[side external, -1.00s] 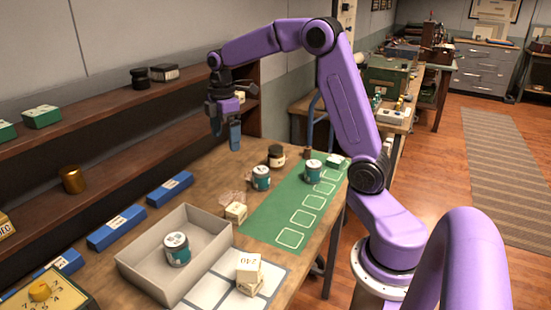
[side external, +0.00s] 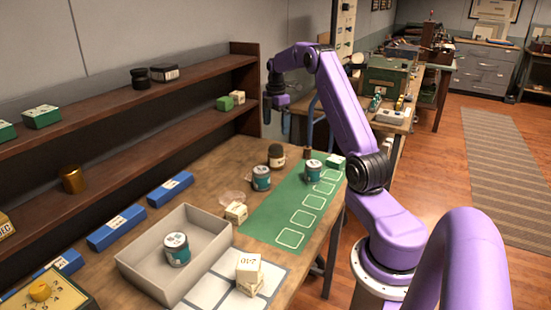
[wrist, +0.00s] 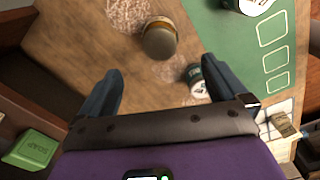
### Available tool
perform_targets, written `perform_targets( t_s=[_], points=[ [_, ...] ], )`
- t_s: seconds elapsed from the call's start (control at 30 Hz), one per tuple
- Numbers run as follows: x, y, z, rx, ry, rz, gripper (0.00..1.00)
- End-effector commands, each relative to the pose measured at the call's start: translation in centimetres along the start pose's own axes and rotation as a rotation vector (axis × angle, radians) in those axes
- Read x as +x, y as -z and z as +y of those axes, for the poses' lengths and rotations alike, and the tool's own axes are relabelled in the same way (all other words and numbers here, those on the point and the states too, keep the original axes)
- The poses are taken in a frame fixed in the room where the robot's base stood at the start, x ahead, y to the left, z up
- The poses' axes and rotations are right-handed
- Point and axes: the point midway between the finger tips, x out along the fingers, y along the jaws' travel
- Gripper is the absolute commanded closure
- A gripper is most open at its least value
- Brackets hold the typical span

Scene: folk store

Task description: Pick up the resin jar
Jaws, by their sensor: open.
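Teal-labelled cans stand nearby: one left of the mat (side external: 261,179), one on it (side external: 313,171) and one in the grey tray (side external: 177,250). The shelf (side external: 190,130) runs along the wall.

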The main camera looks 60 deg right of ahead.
Motion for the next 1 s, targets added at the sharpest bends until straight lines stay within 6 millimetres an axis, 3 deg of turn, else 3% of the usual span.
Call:
perform_targets(
  t_s=[0.33,0.67,1.0],
  points=[
    [6.3,0.1,-0.1,0.0,0.003,0.001,0.01],
    [8.7,0.1,0.0,0.0,0.0,0.0,0.01],
    [12.8,0.1,0.0,0.001,0.0,0.0,0.01]
  ],
)
